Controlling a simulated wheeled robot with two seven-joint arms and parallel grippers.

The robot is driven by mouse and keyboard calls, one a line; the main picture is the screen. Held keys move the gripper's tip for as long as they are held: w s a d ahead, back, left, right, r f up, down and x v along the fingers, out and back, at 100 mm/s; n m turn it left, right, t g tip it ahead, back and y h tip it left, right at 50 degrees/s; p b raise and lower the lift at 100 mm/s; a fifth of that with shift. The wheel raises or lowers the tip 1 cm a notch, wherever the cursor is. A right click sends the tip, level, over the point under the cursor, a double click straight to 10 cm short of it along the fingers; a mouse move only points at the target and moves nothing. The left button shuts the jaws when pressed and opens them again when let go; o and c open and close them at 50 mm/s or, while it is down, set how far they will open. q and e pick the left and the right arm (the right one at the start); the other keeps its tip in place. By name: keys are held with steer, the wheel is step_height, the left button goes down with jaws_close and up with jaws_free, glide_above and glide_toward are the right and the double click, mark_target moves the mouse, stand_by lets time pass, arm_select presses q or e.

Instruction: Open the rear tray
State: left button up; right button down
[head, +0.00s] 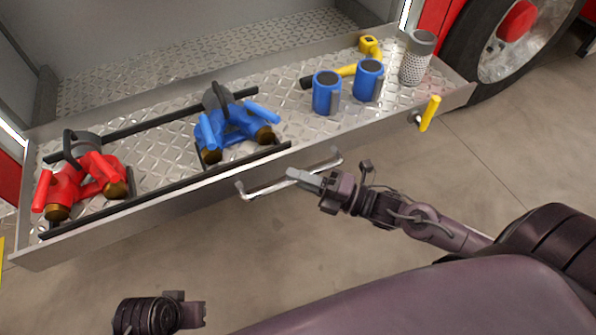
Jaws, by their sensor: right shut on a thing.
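The rear tray (390,118) is a metal tread-plate drawer at the back of a vehicle, with a low front lip. A bent metal bar handle (262,190) is fixed to the front face, near its middle. My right gripper (297,175) is shut on the handle, its fingers hiding the bar's middle. My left gripper (192,310) is at the bottom left, low and away from the tray; its fingers do not show clearly.
On the tray are a red valve fitting (88,182), a blue one (235,128), two blue mugs (327,95), a perforated metal cylinder (418,60) and a yellow-headed tool (345,70). A yellow lever (430,113) sticks out at the front right. A wheel (500,50) stands right. Bare floor lies in front.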

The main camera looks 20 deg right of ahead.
steer(key=shift+f, duration=0.1)
steer(key=c, duration=1.4)
jaws_free()
